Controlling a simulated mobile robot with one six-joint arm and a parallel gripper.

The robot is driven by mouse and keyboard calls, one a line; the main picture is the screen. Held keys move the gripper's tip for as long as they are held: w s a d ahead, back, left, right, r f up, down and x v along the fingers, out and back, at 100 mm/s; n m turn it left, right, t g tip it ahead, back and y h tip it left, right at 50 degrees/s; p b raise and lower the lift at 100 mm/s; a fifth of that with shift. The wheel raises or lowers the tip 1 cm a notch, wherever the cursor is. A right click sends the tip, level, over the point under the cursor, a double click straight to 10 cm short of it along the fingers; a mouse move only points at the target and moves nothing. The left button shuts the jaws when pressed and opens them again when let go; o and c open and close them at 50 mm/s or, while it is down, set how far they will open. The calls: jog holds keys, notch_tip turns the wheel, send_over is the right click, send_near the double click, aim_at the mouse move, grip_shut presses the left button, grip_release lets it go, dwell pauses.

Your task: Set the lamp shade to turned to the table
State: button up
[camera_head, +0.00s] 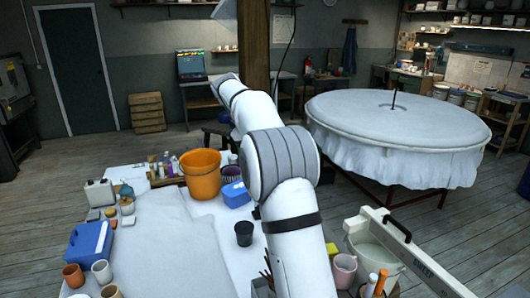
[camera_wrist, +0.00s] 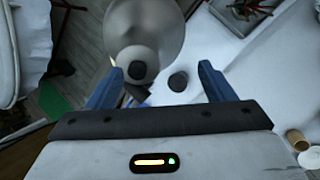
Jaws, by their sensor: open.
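In the wrist view, a pale grey, rounded cone-like piece, which looks like the lamp shade (camera_wrist: 146,22), is at the top centre. A dark round knob or neck (camera_wrist: 138,72) shows at its lower edge. My gripper (camera_wrist: 160,80) is open, with its blue fingers wide apart. The dark knob appears between the fingers in the picture, nearer the left one; I see no contact. Which way the shade faces is hard to tell.
The white-covered work table (camera_head: 165,235) holds an orange bucket (camera_head: 201,174), a blue box (camera_head: 235,193), a dark cup (camera_head: 244,233) and several small pots. A wooden post (camera_head: 254,45) stands behind my arm. A large round covered table (camera_head: 400,118) is at the right.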

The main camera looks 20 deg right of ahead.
jog(key=shift+n+h, duration=0.3)
jog(key=w+d+f, duration=0.1)
jog(key=f, duration=0.1)
jog(key=d+f+p, duration=0.1)
jog(key=d+f, duration=0.1)
jog(key=w+d+f, duration=0.1)
jog(key=d+f, duration=0.1)
jog(key=shift+w+f, duration=0.15)
jog(key=shift+w, duration=0.2)
